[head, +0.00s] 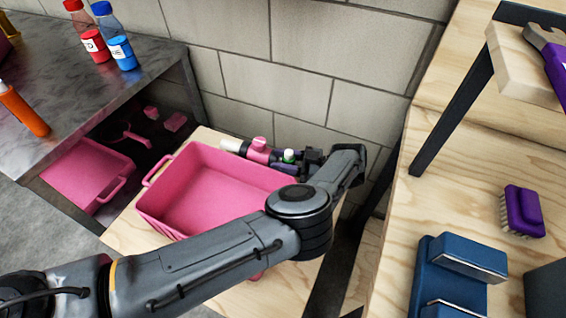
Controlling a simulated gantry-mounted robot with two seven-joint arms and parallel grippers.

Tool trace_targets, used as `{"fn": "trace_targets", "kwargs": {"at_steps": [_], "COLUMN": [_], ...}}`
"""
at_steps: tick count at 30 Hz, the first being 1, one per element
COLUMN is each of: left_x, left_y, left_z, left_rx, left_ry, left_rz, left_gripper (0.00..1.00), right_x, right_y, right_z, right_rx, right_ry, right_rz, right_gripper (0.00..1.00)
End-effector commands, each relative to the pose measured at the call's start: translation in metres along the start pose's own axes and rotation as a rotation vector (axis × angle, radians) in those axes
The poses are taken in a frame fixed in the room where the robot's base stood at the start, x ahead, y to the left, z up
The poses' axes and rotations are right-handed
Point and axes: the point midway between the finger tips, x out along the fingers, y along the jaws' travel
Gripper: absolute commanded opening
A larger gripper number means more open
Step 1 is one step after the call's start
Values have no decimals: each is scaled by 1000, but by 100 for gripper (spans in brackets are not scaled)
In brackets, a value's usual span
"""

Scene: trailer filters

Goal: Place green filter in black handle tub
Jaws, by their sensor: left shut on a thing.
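A thing with a green band and a white end, which I take as the green filter (289,156), is behind the pink tub. My left arm reaches across the front of the tub and bends back at the wall. My left gripper (308,158) is small and partly hidden there, shut on the green filter at its left side. A pink and white filter (259,150) lies just left of it. The pink tub (190,185) is empty where I see it, with a pink handle at its left end. I see no black handle on any tub. My right gripper is out of view.
Another pink tub (85,175) sits under the grey table (150,60) at left, which holds red and blue bottles (121,50). The wooden bench at right holds a purple brush (523,211) and a blue object (455,270). A block wall closes the back.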

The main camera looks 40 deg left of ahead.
Motion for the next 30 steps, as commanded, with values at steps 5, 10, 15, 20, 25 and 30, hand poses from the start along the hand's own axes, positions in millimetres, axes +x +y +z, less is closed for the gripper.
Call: {"fn": "trace_targets", "kwargs": {"at_steps": [5, 10, 15, 20, 25, 30], "left_x": [0, 0, 0, 0, 0, -15], "left_y": [0, 0, 0, 0, 0, 1], "left_z": [-2, 2, 1, 1, -2, -1], "left_rx": [-1, -1, -1, -1, -1, -1], "left_ry": [0, 0, 0, 0, 0, 0], "left_rz": [0, 0, 0, 0, 0, 5], "left_gripper": [12, 44, 68, 68, 68, 68], "right_x": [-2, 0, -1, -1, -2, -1], "right_y": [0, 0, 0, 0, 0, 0], "right_z": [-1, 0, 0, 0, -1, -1], "right_rx": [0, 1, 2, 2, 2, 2], "right_ry": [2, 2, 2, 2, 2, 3], "right_rz": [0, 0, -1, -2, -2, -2], "right_gripper": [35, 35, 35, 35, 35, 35]}}
